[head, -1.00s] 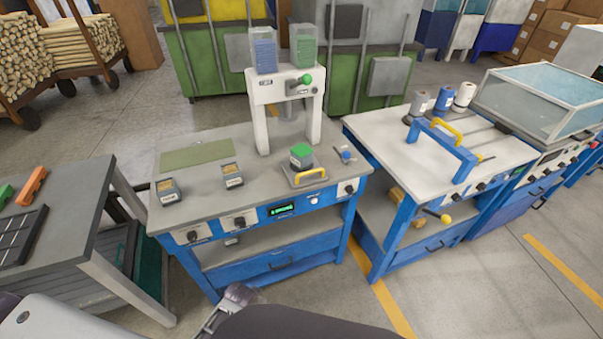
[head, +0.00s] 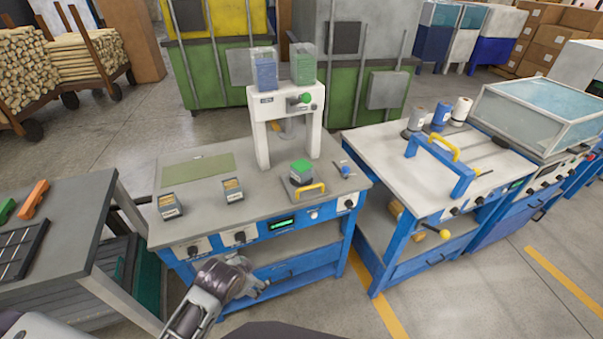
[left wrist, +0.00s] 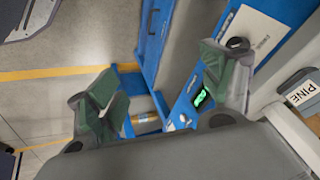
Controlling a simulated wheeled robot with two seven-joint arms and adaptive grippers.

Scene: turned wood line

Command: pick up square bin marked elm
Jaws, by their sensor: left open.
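Two small dark grey bins with white labels stand on the workbench (head: 205,213): a left bin (head: 171,207) and a right bin (head: 233,191). Their labels are too small to read in the head view, so I cannot tell which is marked elm. In the left wrist view a bin labelled PINE (left wrist: 302,92) is partly visible at the right edge. My left gripper (head: 262,285) is in front of the bench, below its top edge and apart from both bins. Its green-padded fingers (left wrist: 165,92) are open and empty in the left wrist view. My right gripper is out of view.
A white press (head: 262,130) stands at the back of the bench. A green-topped block (head: 301,171) sits by a yellow handle (head: 311,190) at right. A flat green mat (head: 197,175) lies behind the bins. A grey table (head: 60,245) stands at left.

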